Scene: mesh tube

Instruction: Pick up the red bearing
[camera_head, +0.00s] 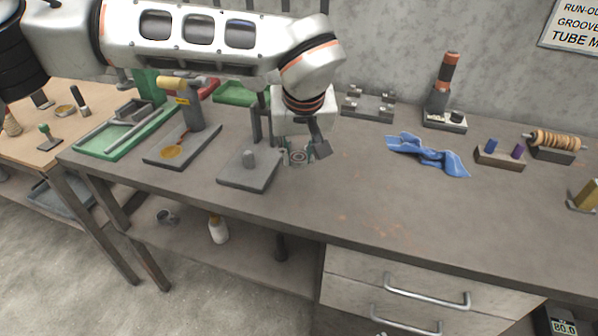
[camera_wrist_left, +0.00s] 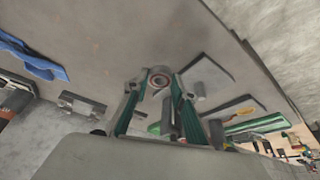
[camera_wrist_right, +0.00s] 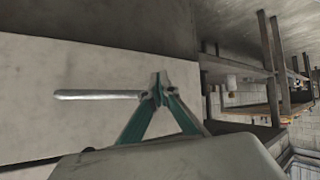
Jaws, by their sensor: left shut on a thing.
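The bearing (camera_head: 297,157) is a small round ring, grey with a reddish band around its dark centre. My left gripper (camera_head: 300,155) is shut on it, just right of a grey plate with a short peg (camera_head: 249,160). In the left wrist view the bearing (camera_wrist_left: 160,79) sits between the two fingertips of my left gripper (camera_wrist_left: 160,82), face visible. Whether it touches the bench cannot be told. My right gripper (camera_wrist_right: 159,88) shows only in its wrist view, fingertips together before the drawer front, close to a metal handle (camera_wrist_right: 98,94).
A grey workbench (camera_head: 340,200) carries a blue cloth (camera_head: 428,155), a fixture with pegs (camera_head: 368,104), a green tray (camera_head: 120,130) and a plate with an upright tool (camera_head: 183,144). Drawers (camera_head: 345,285) lie below.

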